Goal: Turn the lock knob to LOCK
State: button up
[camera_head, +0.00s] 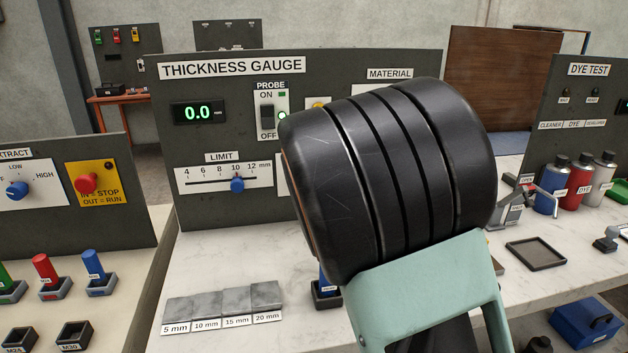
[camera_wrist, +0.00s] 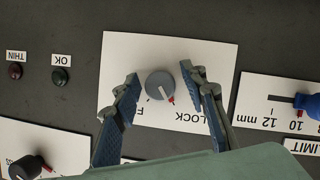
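The lock knob (camera_wrist: 160,84) is a round grey knob on a white label plate (camera_wrist: 120,60) in the wrist view, where lettering appears upside down. Its white pointer with a red tip points down and right, toward the word LOCK. A tick on the other side sits by a partly hidden word starting with F. My gripper (camera_wrist: 159,74) is open, one blue-padded finger on each side of the knob. Small gaps show between the fingers and the knob. In the head view my arm hides the knob and my fingertips.
The thickness gauge panel (camera_head: 340,66) carries the limit slider (camera_head: 237,184), the probe switch (camera_head: 268,117) and a display reading 0.0 (camera_head: 198,111). In the wrist view, another black knob (camera_wrist: 27,167) is at lower left. Grey thickness blocks (camera_head: 222,302) lie on the bench.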

jog(key=shift+s+r, duration=0.1)
jog(key=shift+s, duration=0.05)
jog(key=v, duration=1.1)
jog(key=shift+s, duration=0.35)
dwell(0.3)
